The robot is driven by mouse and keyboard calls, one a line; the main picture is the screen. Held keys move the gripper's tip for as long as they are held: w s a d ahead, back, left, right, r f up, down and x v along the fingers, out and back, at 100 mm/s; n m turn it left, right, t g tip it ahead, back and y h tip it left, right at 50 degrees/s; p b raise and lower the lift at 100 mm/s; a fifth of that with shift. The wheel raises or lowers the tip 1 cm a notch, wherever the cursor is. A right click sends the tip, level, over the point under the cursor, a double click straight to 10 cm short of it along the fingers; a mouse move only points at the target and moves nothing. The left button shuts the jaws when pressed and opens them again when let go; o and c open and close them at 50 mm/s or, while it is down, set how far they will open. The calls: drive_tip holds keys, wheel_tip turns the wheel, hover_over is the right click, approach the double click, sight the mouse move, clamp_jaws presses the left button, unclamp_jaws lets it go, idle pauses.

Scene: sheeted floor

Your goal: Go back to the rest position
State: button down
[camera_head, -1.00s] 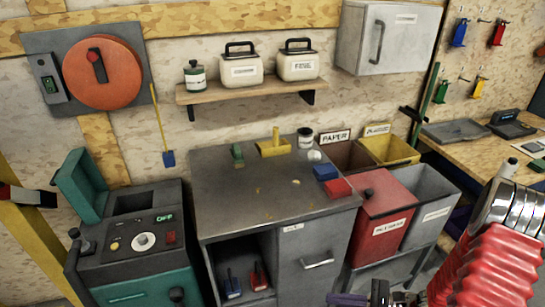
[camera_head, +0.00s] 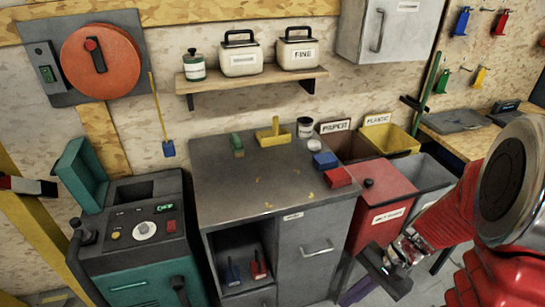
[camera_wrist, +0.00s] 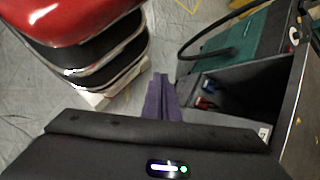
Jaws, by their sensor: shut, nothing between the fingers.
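My gripper (camera_head: 356,292) is in the lower right of the head view, in front of the grey cabinet and below the red bin. Its purple fingers point down and to the left. In the wrist view the two purple fingers (camera_wrist: 162,98) lie together with nothing between them. My red arm fills the right edge of the head view and hides part of the bins and bench.
The grey cabinet (camera_head: 231,188) has blocks on top and blue and red tools in its open shelf. A teal machine (camera_head: 150,290) stands left. A red lidded bin (camera_head: 383,190) and open bins stand right. Floor (camera_wrist: 28,100) shows in the wrist view.

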drive_tip(key=s+a+r+n+t+h, duration=0.1)
drive_tip(key=r+n+t+h, duration=0.2)
drive_tip(key=r, duration=0.8)
drive_tip(key=s+a+r+n+t+h, duration=0.1)
drive_tip(key=a+r+n+t+h, duration=0.1)
drive_tip(key=r+n, duration=0.4)
wheel_tip(320, 180, up, 5)
drive_tip(key=shift+s+a+r+t+h, duration=0.15)
drive_tip(key=shift+s+t+h, duration=0.2)
drive_tip(key=shift+t+h, duration=0.65)
